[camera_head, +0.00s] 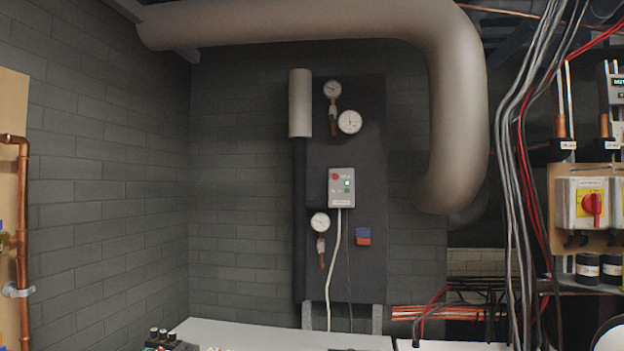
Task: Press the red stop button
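A small light grey control box (341,188) is mounted on a dark panel on the back wall, near the middle of the head view. A red button (334,177) sits at its upper left. The labels on the box are too small to read. My gripper is not in view, and nothing covers the front of the box.
Round gauges (349,122) and a red-and-blue tag (363,237) are on the dark panel (368,150). A large pipe (455,110) bends down at the right. Cables hang beside a red rotary switch (592,204). A white surface (270,338) lies below the panel.

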